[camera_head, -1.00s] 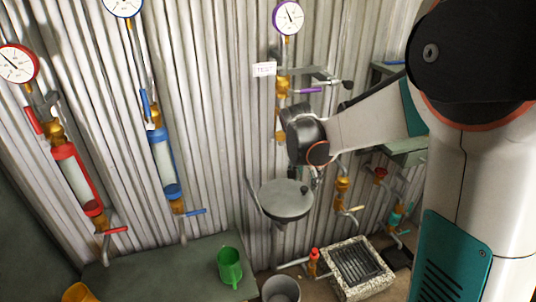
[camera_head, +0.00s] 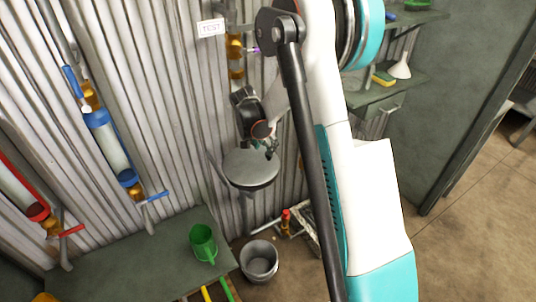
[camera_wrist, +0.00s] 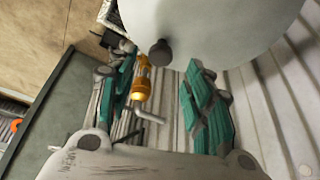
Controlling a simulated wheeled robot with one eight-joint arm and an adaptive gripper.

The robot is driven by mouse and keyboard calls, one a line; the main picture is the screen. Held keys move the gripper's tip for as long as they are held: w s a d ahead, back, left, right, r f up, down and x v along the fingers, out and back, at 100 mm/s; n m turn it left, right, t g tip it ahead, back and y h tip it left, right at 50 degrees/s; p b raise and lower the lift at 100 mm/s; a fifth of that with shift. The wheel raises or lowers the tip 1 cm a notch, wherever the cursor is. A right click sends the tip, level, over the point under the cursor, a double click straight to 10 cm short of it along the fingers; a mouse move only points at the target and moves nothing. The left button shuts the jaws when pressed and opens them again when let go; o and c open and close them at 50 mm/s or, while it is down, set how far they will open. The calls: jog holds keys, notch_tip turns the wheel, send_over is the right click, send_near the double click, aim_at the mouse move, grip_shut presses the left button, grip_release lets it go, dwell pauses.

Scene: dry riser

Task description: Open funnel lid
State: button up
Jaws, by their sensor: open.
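The funnel lid (camera_head: 250,170) is a round grey disc that lies flat over the funnel by the corrugated wall. In the wrist view the lid (camera_wrist: 225,25) fills the top, with a dark round knob (camera_wrist: 160,53) at its near edge. My gripper (camera_head: 270,151) is at the lid's back right rim in the head view. In the wrist view my gripper (camera_wrist: 160,66) is open, its teal fingers apart with the knob just past the gap between the tips. I cannot tell whether a finger touches it. The funnel body below is mostly hidden.
A brass valve and pipe (camera_wrist: 141,85) show between the fingers. Shelves (camera_head: 375,90) stand at right. Floor at right is clear.

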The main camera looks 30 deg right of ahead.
jog(key=b+x, duration=0.1)
jog(key=x, duration=0.4)
jog(key=shift+r, duration=0.1)
grip_shut()
